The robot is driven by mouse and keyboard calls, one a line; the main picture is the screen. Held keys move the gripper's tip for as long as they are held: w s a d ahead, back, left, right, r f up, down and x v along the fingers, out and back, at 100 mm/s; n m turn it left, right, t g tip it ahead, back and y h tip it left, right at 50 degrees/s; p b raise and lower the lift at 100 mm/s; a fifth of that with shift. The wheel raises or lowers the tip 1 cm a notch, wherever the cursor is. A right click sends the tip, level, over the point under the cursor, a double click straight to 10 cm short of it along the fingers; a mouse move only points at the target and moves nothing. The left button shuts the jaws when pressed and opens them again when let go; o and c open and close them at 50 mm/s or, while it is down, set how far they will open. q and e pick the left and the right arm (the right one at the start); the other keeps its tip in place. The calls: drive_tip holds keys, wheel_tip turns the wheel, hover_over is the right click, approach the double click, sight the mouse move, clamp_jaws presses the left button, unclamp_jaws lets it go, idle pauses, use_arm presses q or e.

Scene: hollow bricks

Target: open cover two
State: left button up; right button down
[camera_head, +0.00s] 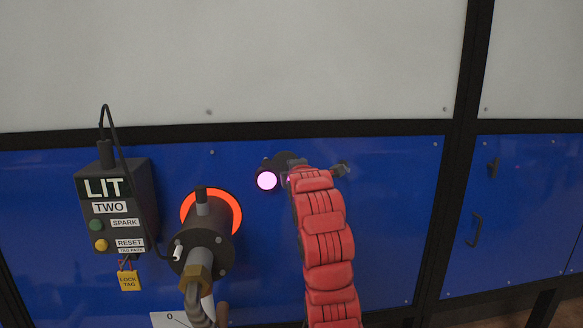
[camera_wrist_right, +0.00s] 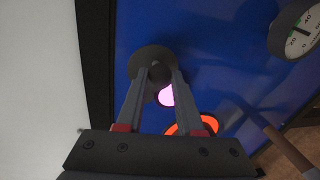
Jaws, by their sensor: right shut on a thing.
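Cover two is a dark round disc (camera_wrist_right: 140,60) with a small knob in the right wrist view. In the head view it is a dark shape (camera_head: 284,159), partly hidden behind my right arm. A glowing pink sight port (camera_head: 267,181) shows just below and left of the cover; it also glows in the wrist view (camera_wrist_right: 167,96). The disc sits to the side of the glow. My right gripper (camera_wrist_right: 158,74) is shut on the cover's knob, with a finger on each side. In the head view, my red-sleeved right arm hides most of this gripper. My left gripper is not in view.
A burner with an orange glowing ring (camera_head: 236,209) and a hose stands left of the port. A black box (camera_head: 120,205) labelled LIT TWO, with buttons and a yellow lock tag (camera_head: 129,281), is further left. A dial gauge (camera_wrist_right: 300,32) shows in the wrist view. Blue panel lies right of my arm.

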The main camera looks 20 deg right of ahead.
drive_tip(key=shift+a+r+n+h+p, duration=0.1)
drive_tip(key=shift+r+n+h+p, duration=0.1)
drive_tip(key=shift+r+n+p, duration=0.65)
drive_tip(key=shift+a+r+n+h+p, duration=0.15)
drive_tip(key=shift+n+p, duration=0.4)
drive_tip(key=shift+p, duration=0.65)
drive_tip(key=shift+f, duration=0.1)
drive_tip(key=c, duration=0.5)
unclamp_jaws()
drive_tip(key=shift+c, duration=0.2)
drive_tip(key=shift+h, duration=0.25)
